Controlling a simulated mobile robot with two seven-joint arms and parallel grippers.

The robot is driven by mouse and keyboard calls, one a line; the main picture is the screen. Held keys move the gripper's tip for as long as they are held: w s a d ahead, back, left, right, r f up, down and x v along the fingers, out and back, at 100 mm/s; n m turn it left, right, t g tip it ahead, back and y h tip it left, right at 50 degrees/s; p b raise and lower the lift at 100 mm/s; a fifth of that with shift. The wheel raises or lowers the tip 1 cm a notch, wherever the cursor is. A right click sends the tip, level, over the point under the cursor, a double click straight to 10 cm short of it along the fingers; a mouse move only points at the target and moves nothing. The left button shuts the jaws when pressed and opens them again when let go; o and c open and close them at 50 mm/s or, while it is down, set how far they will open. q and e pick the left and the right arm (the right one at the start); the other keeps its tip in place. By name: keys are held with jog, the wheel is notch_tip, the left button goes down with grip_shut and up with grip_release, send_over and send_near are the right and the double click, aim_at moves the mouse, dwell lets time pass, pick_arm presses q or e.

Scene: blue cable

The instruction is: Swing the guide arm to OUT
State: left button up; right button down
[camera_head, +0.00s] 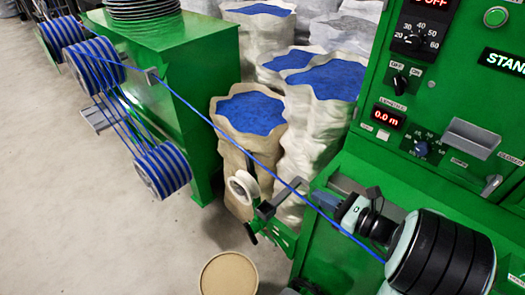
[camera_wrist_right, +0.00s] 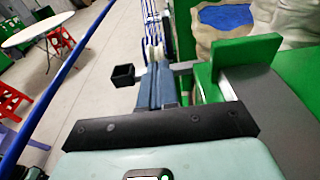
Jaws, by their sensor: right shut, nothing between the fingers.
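The guide arm appears to be the dark grey bar (camera_head: 284,196) with a square black end, low at the left front of the green machine. In the right wrist view, its black square end (camera_wrist_right: 123,75) shows left of the fingers, and part of the bar shows to their right. My right gripper (camera_head: 318,199) is shut and empty, right beside the bar; I cannot tell whether it touches. Its blue-grey fingers (camera_wrist_right: 151,85) are together in the wrist view. The blue cable (camera_head: 235,143) runs from the reels past the gripper. My left gripper is not in view.
A white roller (camera_head: 243,187) stands left of the bar. The green machine (camera_head: 440,120) with dials and displays fills the right. Sacks of blue pellets (camera_head: 250,150) stand behind. A round tan-topped drum (camera_head: 228,274) is below. Open floor lies at left.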

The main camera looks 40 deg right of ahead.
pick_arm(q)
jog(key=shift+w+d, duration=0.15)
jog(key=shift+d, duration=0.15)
pick_arm(e)
send_near(248, 156)
jog(key=w, duration=0.6)
jog(key=shift+w+a+f, duration=0.2)
jog(key=shift+w+f, duration=0.1)
jog(key=shift+w, duration=0.05)
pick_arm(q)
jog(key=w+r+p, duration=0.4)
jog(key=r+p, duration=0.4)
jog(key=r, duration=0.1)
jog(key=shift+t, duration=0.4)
pick_arm(e)
jog(key=w+f+g, duration=0.2)
jog(key=w, duration=0.6)
jog(key=w+a+f+g, duration=0.1)
jog(key=w+f+g, duration=0.1)
jog(key=w, duration=0.6)
jog(key=shift+a, duration=0.3)
jog(key=shift+f, duration=0.1)
